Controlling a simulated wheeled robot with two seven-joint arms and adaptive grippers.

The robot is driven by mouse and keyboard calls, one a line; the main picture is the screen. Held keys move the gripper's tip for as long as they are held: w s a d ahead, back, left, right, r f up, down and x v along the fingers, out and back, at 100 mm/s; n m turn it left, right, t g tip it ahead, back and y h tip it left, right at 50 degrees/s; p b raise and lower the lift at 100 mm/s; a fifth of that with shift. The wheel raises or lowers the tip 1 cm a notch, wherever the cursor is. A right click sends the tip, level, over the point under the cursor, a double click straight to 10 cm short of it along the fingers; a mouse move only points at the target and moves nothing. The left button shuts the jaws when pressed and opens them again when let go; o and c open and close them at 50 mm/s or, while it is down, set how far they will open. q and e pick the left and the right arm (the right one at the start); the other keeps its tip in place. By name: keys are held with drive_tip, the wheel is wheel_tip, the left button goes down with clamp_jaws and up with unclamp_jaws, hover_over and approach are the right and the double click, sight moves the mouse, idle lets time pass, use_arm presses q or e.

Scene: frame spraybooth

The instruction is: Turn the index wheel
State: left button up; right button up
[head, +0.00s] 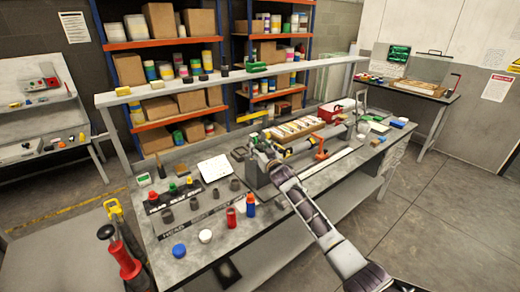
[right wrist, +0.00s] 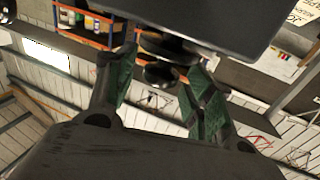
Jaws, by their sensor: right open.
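My right arm reaches up from the lower right in the head view to a grey machine (head: 257,178) on the bench. A dark, round, stepped part (right wrist: 160,75), apparently the index wheel, shows between the fingers below a dark block (right wrist: 210,22). I cannot tell whether the fingers touch it. The wheel is not clear in the head view. My left gripper is not in view.
The bench (head: 222,262) holds a red bottle (head: 231,218), a blue bottle (head: 250,205), a blue cap (head: 179,250), a white cap (head: 205,236) and several dark sockets. An orange-red handle (head: 321,149) stands right of the gripper. A raised shelf (head: 225,81) runs behind.

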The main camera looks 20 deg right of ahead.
drive_tip(key=shift+c, duration=0.3)
drive_tip(key=c, duration=0.9)
drive_tip(key=shift+d+y+p, duration=0.1)
drive_tip(key=shift+y+p, duration=0.2)
drive_tip(key=shift+p, duration=0.05)
drive_tip(key=shift+r+n+y+p, duration=0.1)
drive_tip(key=shift+n+y+p, duration=0.4)
drive_tip(key=shift+d+n+g+y+p, duration=0.15)
drive_tip(key=shift+n+g+y+p, duration=0.25)
drive_tip(key=shift+n+y+p, duration=0.45)
drive_tip(key=shift+y, duration=0.35)
drive_tip(key=shift+w+n+g+y, duration=0.1)
drive_tip(key=shift+n+g+y, duration=0.3)
drive_tip(key=shift+y, duration=0.3)
drive_tip(key=shift+d+n+g+y, duration=0.15)
drive_tip(key=shift+n+g+y, duration=0.25)
drive_tip(key=shift+n+y, duration=0.5)
